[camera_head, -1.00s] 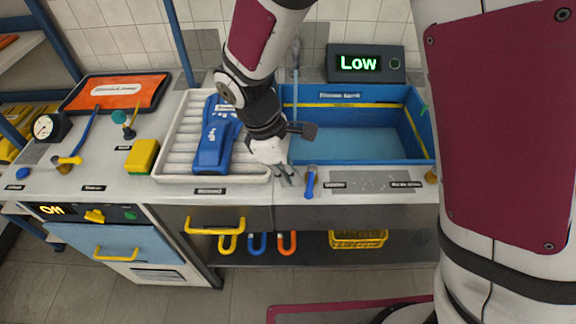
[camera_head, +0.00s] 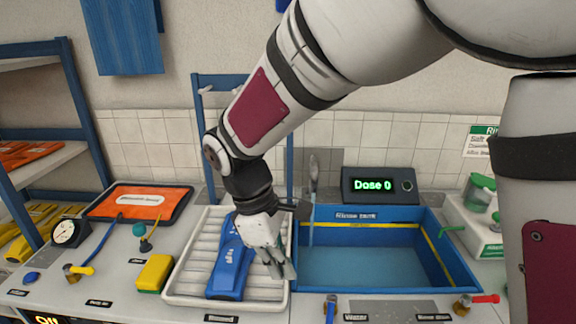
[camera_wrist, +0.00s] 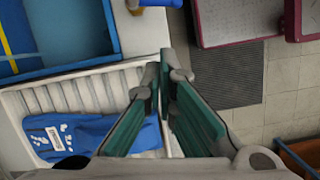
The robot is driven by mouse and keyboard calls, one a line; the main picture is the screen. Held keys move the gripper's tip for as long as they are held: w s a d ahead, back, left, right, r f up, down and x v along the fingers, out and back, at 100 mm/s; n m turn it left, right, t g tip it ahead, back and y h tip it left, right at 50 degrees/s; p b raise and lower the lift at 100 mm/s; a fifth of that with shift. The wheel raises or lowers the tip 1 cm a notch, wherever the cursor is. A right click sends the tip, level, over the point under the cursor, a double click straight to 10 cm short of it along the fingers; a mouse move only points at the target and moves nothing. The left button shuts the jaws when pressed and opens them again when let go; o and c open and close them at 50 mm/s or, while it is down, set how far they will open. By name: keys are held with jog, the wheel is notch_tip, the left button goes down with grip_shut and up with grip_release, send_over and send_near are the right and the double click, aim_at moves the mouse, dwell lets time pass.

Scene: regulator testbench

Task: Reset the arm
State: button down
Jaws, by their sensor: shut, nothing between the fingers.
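My gripper (camera_head: 283,268) hangs from my arm above the right side of the white ribbed tray (camera_head: 171,290) in the head view. It is shut and holds nothing. In the wrist view my gripper (camera_wrist: 168,75) shows its green-padded fingers close together at the tips. A blue device (camera_head: 228,268) lies in the tray, left of my gripper and partly behind it. It also shows in the wrist view (camera_wrist: 95,135) at the lower left.
The blue rinse basin (camera_head: 365,268) stands right of the tray. A display (camera_head: 380,185) behind it reads "Dose 0". A yellow block (camera_head: 155,273), an orange pad (camera_head: 140,202) and a round gauge (camera_head: 64,232) are on the left. Taps with blue (camera_head: 330,308) and red (camera_head: 485,299) handles line the front.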

jog(key=s+d+r+m+t+y, duration=0.2)
jog(key=s+d+r+m, duration=0.3)
jog(key=d+r+m, duration=0.5)
jog(key=s+d+r+m+t, duration=0.1)
jog(key=s+d+m, duration=0.1)
jog(key=s+d, duration=0.3)
jog(key=s+d+m+t+y, duration=0.1)
jog(key=s+d+m, duration=0.2)
jog(key=s+d, duration=0.3)
jog(key=shift+s+r+t+p, duration=0.2)
jog(key=shift+r+t+p, duration=0.2)
jog(key=shift+p, duration=0.05)
